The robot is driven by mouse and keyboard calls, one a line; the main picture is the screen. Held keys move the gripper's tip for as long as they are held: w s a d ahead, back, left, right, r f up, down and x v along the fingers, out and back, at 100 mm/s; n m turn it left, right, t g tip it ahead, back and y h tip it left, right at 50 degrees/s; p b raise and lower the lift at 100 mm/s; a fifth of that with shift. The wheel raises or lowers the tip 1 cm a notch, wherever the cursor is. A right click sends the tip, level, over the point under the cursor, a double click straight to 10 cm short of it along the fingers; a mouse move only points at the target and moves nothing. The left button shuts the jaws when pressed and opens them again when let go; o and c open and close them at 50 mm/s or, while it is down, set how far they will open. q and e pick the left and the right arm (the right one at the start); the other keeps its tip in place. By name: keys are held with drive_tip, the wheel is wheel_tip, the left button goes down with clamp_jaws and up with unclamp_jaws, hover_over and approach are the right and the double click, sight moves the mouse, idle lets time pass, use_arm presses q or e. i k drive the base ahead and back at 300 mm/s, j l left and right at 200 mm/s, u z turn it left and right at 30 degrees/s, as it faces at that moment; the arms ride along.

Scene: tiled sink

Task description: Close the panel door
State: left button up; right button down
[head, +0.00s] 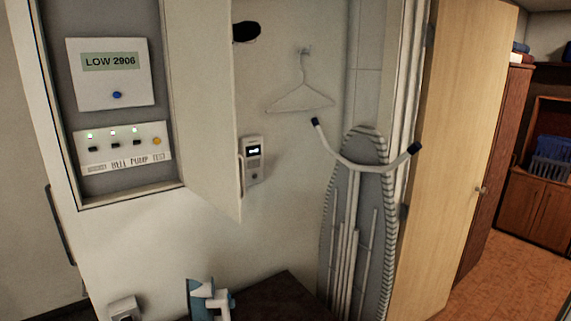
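The white panel door (204,110) stands open in the head view. It joins the right side of the wall panel box (60,130), and its free edge is toward the right. The box's grey interior is exposed, with a display unit (112,90) reading "LOW 2906" and a switch strip (123,146) with several small lights and a yellow button. The top of the door is cut off by the frame. Neither of my grippers is in view.
A small wall device (253,162) is close to the door's free edge. A hanger (300,98) and ironing board (350,225) are on the right, beside a wooden door (460,130). A blue-and-white object (207,299), possibly an iron, stands below near a dark surface (280,300).

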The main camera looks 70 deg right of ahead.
sight(199, 34)
drive_tip(key=k+l, duration=0.7)
drive_tip(key=l, duration=0.15)
